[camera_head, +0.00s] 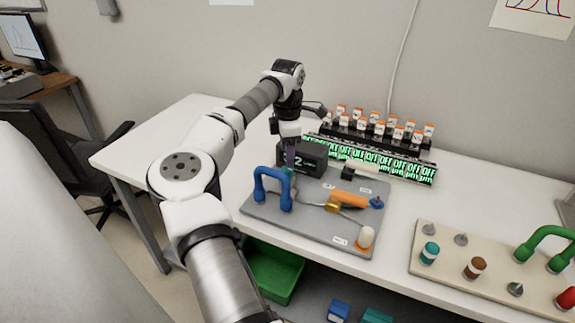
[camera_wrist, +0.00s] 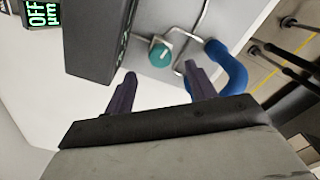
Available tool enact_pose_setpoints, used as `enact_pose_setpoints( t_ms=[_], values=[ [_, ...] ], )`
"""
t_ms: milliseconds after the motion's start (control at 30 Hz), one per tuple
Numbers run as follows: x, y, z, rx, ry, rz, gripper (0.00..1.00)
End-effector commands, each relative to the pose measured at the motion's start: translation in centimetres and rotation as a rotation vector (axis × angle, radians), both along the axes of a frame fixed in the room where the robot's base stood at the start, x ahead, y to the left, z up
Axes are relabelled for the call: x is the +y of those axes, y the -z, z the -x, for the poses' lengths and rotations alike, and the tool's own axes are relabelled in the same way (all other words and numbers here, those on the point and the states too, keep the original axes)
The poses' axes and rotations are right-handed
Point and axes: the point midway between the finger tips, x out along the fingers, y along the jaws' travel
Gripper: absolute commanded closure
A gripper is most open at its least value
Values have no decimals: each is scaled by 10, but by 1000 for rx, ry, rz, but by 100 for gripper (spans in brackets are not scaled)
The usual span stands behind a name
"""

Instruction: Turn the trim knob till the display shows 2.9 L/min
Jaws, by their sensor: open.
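The teal trim knob (camera_wrist: 160,52) with a white mark shows in the wrist view, just beyond and between my fingertips, apart from them. In the head view my gripper mostly hides it. My gripper (camera_wrist: 160,76) is open and empty; in the head view its fingers (camera_head: 290,156) point down in front of the black display box (camera_head: 318,161). The display shows a "2", with the other digits hidden or too small to read. The box's dark side (camera_wrist: 97,38) is left of the knob in the wrist view.
The knob is on a grey panel (camera_head: 262,208) with a blue handle (camera_head: 272,188) close by, an orange cylinder (camera_head: 350,198) and thin tubing. Behind is a row of green "OFF" displays (camera_head: 375,160). A beige board (camera_head: 450,272) with pegs and a green handle is at right.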

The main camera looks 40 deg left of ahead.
Motion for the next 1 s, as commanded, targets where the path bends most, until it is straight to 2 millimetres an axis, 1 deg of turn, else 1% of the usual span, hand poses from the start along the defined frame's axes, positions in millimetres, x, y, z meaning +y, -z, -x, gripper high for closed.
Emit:
enact_pose_setpoints(
  t_ms=[33,100,200,300,400,567,1000],
  values=[
    [0,-11,-1,-1,-1,-3,44],
    [0,-28,0,-2,-1,-4,44],
    [0,-49,-1,-1,0,-2,44],
    [0,-65,-1,-1,-1,-2,44],
    [0,-76,0,-1,-1,-1,44],
    [-1,-84,0,0,1,0,44],
    [0,-84,0,1,1,1,44]
  ],
)
